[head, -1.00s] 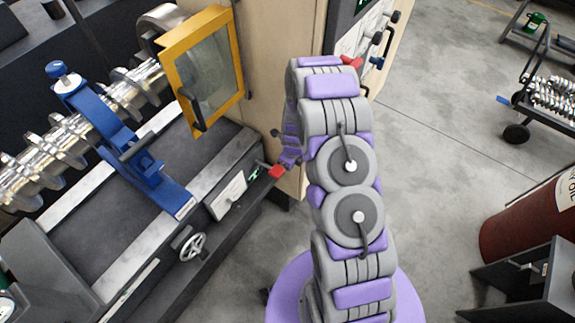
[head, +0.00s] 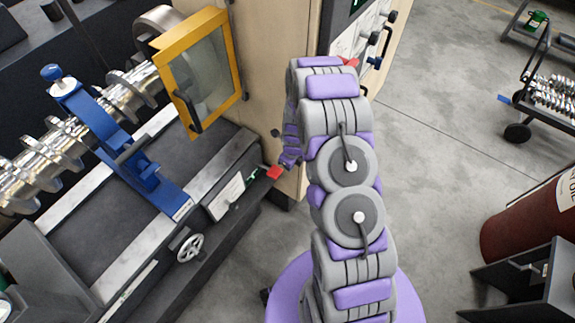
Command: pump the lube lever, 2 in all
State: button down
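A short lever with a red grip (head: 273,172) sticks out from the front of the lathe-like machine, beside a white plate with a green mark (head: 228,196); I take it to be the lube lever. My gripper (head: 289,159) hangs at the end of my arm, just above and right of the red grip. It looks slightly apart from the grip, though contact is hard to judge. The fingers are small and partly hidden by the arm, so their opening is unclear.
A blue clamp frame (head: 125,150) and a shiny crankshaft (head: 45,165) are on the machine. A yellow-framed guard (head: 195,70) stands behind. A handwheel (head: 189,248) is on the front. A dark red barrel (head: 515,232) is at right; the floor between is clear.

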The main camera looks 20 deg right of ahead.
aim_at(266, 168)
jog(key=k+j+z, duration=0.1)
jog(key=j+z, duration=0.3)
jog(key=k+j+z, duration=0.1)
jog(key=j+z, duration=0.25)
jog(key=k+j+z, duration=0.15)
jog(key=z, duration=0.25)
jog(key=j, duration=0.1)
